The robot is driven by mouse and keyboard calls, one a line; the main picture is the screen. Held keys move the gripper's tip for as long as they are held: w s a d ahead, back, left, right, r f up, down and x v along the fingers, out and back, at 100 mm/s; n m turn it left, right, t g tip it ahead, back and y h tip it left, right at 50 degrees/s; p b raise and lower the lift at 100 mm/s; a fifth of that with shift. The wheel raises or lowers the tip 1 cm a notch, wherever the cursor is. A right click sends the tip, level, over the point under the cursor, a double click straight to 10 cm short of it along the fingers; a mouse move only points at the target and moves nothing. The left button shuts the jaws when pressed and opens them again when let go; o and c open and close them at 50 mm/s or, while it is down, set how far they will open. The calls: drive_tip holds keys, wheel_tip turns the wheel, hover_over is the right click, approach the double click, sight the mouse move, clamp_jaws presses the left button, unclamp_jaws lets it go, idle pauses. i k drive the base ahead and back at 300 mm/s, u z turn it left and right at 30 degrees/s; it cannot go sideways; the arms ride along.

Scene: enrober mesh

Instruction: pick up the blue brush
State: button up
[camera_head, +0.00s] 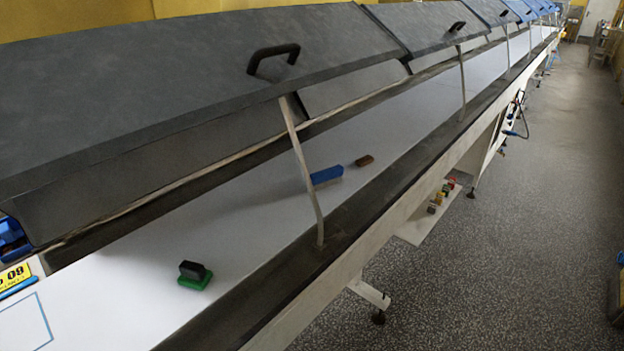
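A blue block-shaped object (327,175), which looks like the blue brush, lies on the white belt surface (250,205) near the middle of the picture. A thin upright strut passes close to its left end in this view. Its bristles cannot be made out. My gripper is not in view.
A green-based block with a black top (194,275) sits nearer on the belt. A small brown block (364,160) lies just beyond the blue one. Raised grey lids (190,70) overhang the belt, held by struts (302,170). Speckled floor (520,220) is clear at right.

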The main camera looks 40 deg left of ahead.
sight(330, 176)
drive_tip(key=z, duration=1.45)
drive_tip(key=k, duration=0.1)
drive_tip(key=u, duration=2.95)
drive_tip(key=k, duration=0.95)
drive_tip(key=z, duration=0.15)
drive_tip(key=i, duration=0.95)
drive_tip(key=u, duration=0.05)
